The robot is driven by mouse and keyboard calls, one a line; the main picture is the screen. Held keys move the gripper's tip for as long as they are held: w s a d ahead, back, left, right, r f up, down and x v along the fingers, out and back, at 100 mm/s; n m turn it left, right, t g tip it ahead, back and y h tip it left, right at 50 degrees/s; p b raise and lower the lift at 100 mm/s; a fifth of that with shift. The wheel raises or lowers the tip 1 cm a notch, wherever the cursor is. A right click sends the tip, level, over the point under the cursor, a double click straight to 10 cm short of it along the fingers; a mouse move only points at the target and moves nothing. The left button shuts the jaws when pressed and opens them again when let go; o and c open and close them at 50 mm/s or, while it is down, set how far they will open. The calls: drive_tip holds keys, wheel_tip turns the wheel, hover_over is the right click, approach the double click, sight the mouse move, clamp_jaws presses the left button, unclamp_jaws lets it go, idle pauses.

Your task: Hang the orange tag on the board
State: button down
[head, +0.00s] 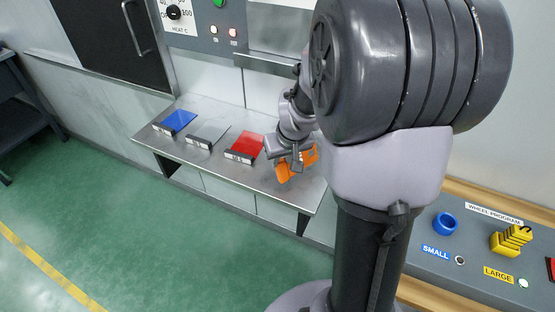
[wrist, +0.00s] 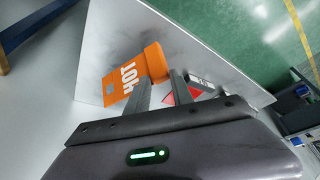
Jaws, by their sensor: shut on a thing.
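The orange tag (wrist: 122,87) shows white lettering reading "HOT" in the wrist view. My gripper (wrist: 162,82) is shut on it, with a finger on either side of its thicker end. In the head view the orange tag (head: 284,171) shows below my gripper (head: 297,158), over the right part of the metal shelf, partly hidden by my wrist. I cannot tell whether the tag touches the shelf. The board is not clearly seen in either view.
A blue plate (head: 179,120), a grey plate (head: 208,133) and a red plate (head: 246,144) lie in a row on the metal shelf (head: 262,178). Green floor (head: 130,220) is open at left.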

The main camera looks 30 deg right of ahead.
sight(283, 173)
wheel_tip(283, 173, down, 2)
drive_tip(key=shift+f, duration=0.1)
